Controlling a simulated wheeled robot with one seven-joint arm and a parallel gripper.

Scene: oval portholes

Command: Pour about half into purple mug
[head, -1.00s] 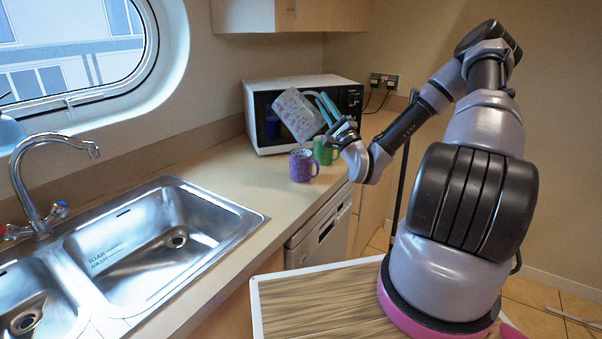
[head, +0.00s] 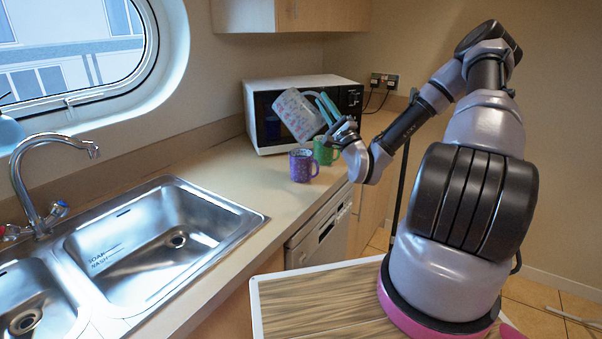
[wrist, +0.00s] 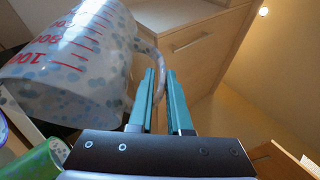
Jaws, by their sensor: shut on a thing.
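My gripper (head: 334,112) is shut on the handle of a pale, speckled measuring jug (head: 297,115) and holds it above the counter. The jug is tilted, its mouth toward the lower left. In the wrist view the jug (wrist: 75,65) shows red measuring marks, and its handle runs to the teal fingers (wrist: 162,100). The purple mug (head: 302,166) stands upright on the counter below the jug. I cannot see any stream of liquid or the level in the mug. A green mug (head: 325,152) stands just right of and behind the purple mug; it also shows in the wrist view (wrist: 35,163).
A white microwave (head: 300,90) stands behind the jug against the wall. A steel sink (head: 150,245) with a tap (head: 40,180) lies to the left. The counter (head: 240,175) between sink and mugs is clear. A wood-topped surface (head: 320,305) is in front.

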